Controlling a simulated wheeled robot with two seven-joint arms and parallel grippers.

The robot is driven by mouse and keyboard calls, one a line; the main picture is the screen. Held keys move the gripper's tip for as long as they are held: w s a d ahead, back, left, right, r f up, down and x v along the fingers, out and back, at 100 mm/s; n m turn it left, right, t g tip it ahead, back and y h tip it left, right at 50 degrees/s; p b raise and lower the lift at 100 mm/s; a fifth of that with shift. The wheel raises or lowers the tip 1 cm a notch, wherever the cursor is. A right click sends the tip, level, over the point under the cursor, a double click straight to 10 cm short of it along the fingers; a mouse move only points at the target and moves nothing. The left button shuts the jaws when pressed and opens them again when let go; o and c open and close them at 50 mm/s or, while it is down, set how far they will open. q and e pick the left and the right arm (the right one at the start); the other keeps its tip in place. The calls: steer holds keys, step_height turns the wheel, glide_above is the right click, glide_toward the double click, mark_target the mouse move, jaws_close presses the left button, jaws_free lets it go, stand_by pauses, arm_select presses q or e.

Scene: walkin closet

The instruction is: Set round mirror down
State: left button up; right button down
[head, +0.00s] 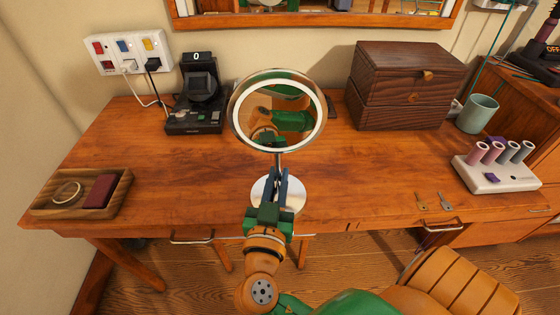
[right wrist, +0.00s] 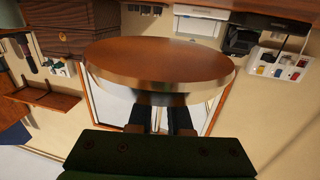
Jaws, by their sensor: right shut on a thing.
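The round mirror (head: 232,112) stands upright in the head view, with a chrome rim, a lit white ring, a thin stem and a round pale base. My right gripper (head: 279,178) is shut on its stem, just above the base. The base appears over the front middle of the wooden table (head: 215,185); I cannot tell whether it touches the top. The right wrist view shows a metal-rimmed round part of the mirror (right wrist: 160,62) close to the fingers, reflecting brown wood. My left gripper is not in view.
A wooden tray (head: 47,208) lies at left, a black device (head: 197,105) at back left. A dark wooden box (head: 405,85), a green cup (head: 478,114) and a spool holder (head: 497,176) stand at right. Two keys (head: 444,201) lie near the front edge. Tabletop beside the mirror is clear.

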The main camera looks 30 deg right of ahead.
steer(key=w+d+f, duration=0.1)
steer(key=w+d, duration=0.1)
steer(key=w+d+f+b, duration=0.1)
steer(key=w+f, duration=0.1)
steer(key=shift+w+d, duration=0.25)
steer(key=shift+d, duration=0.1)
steer(key=shift+w+d+f+b, duration=0.6)
steer(key=shift+w+d+f, duration=0.1)
steer(key=shift+f, duration=0.25)
steer(key=shift+w+d+f, duration=0.1)
steer(key=shift+w+d, duration=0.05)
steer(key=shift+w, duration=0.05)
steer(key=c, duration=0.8)
jaws_free()
steer(key=shift+s, duration=0.1)
steer(key=shift+c, duration=0.2)
